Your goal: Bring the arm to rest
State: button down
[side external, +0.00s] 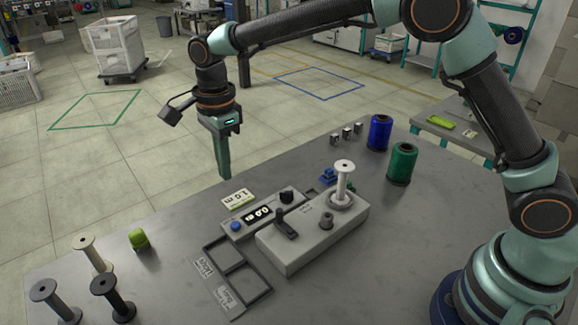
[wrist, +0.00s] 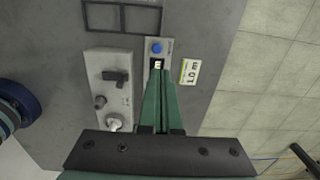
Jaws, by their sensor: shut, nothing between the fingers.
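My gripper (side external: 225,176) is shut and empty, its fingers pointing down above the far edge of the grey table (side external: 170,215), behind the control box. In the wrist view the closed green fingers (wrist: 157,80) hide part of the control box. The winder (side external: 310,238) is a light grey block with a dark lever and a white bobbin (side external: 344,180) upright on its spindle. The control box (side external: 262,213) has a blue button, a small display and a dark knob. My gripper is apart from all of these.
A "10 m" card (side external: 238,199) lies beside the control box. A dark two-compartment tray (side external: 236,275) looks empty. Several bobbins (side external: 92,253) and a yellow-green item (side external: 138,239) stand at left. Blue (side external: 379,132) and green (side external: 401,163) thread spools stand at the back right.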

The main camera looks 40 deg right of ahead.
jog(key=s+d+r+n+t, duration=0.2)
jog(key=s+d+r+n, duration=0.35)
jog(key=d, duration=0.35)
jog(key=s+d+r+n+t, duration=0.2)
jog(key=s+d+r+n, duration=0.35)
jog(key=d+n, duration=0.2)
jog(key=s+d+f+n+t, duration=0.1)
jog(key=s+d+f+n, duration=0.1)
jog(key=s+d+n, duration=0.3)
jog(key=shift+s+f, duration=0.15)
jog(key=shift+s, duration=0.85)
